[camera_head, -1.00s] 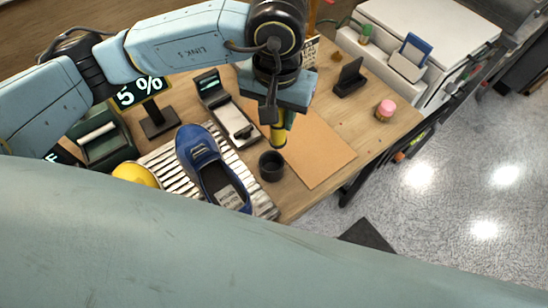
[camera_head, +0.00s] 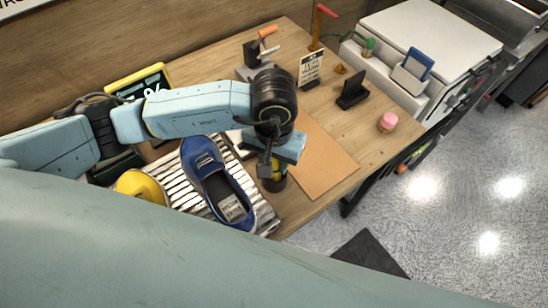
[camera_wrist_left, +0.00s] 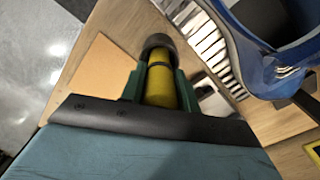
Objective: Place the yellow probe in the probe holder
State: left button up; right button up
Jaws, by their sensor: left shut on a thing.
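The yellow probe (camera_wrist_left: 161,88) is upright between the green fingers of my left gripper (camera_wrist_left: 160,78), which is shut on it. In the left wrist view its far end meets the round black probe holder (camera_wrist_left: 158,41), and the tip seems to be inside the rim. In the head view my left gripper (camera_head: 275,170) is directly over the holder, and only a bit of yellow shows below the wrist. The arm hides most of the holder there. I cannot tell how deep the probe sits. My right gripper is not in view.
A blue sneaker (camera_head: 205,158) lies on a slatted rack (camera_head: 183,188) close left of the holder. A brown mat (camera_head: 325,165) lies to the right.

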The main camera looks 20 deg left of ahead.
pick_arm(q)
jog(key=shift+f, duration=0.1)
jog(key=o, duration=1)
notch_tip(320, 180, up, 12)
jog(key=shift+r+b, duration=0.2)
jog(key=shift+b, duration=0.2)
